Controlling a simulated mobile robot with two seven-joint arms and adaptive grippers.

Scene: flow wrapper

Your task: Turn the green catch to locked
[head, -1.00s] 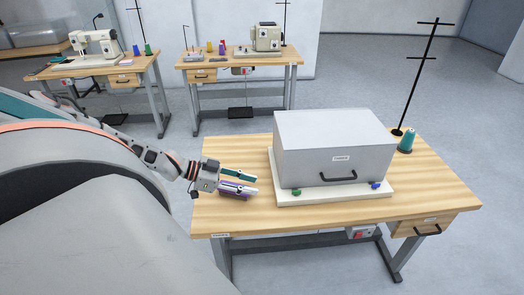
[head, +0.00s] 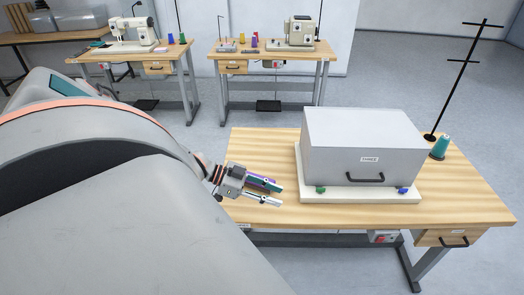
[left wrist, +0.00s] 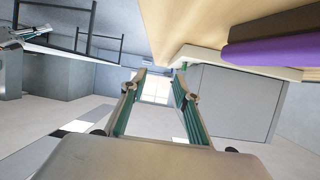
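The green catch (head: 320,189) is a small knob at the front left corner of the white base (head: 360,197) under a grey box-shaped cover (head: 365,140). Its locked or unlocked position is too small to tell. My left gripper (head: 281,195) is open and empty, left of the green catch and apart from it, near the table's front edge. In the left wrist view its two fingers (left wrist: 160,76) are spread with a gap between them. My right gripper is not in view.
A blue catch (head: 402,190) sits at the base's front right corner. A black handle (head: 365,177) is on the cover's front. A purple object (left wrist: 275,50) lies on the table (head: 470,195) beside my left gripper. A teal thread cone (head: 440,148) and thread stand are right.

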